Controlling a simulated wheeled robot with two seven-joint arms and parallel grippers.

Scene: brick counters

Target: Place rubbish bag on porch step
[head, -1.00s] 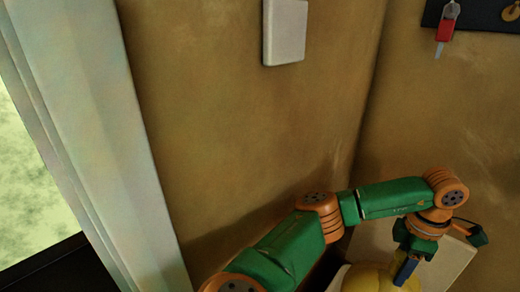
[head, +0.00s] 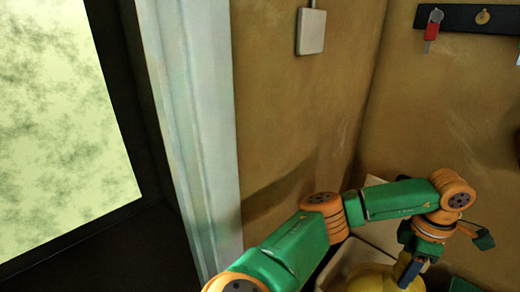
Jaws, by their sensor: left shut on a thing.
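My left gripper (head: 409,270) is at the bottom right of the head view, pointing down. It is shut on a yellow rounded bag (head: 371,280), which looks like the rubbish bag. Only the top of the bag shows; the rest is cut off by the bottom edge. My right gripper is not in view. No porch step can be made out.
A pale door frame (head: 190,130) stands left of my arm, with a dark-edged bright opening (head: 60,130) beyond it. Brown walls meet in a corner behind the arm. An open cardboard box (head: 352,258) is behind the bag. A key rack (head: 460,18) hangs at upper right.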

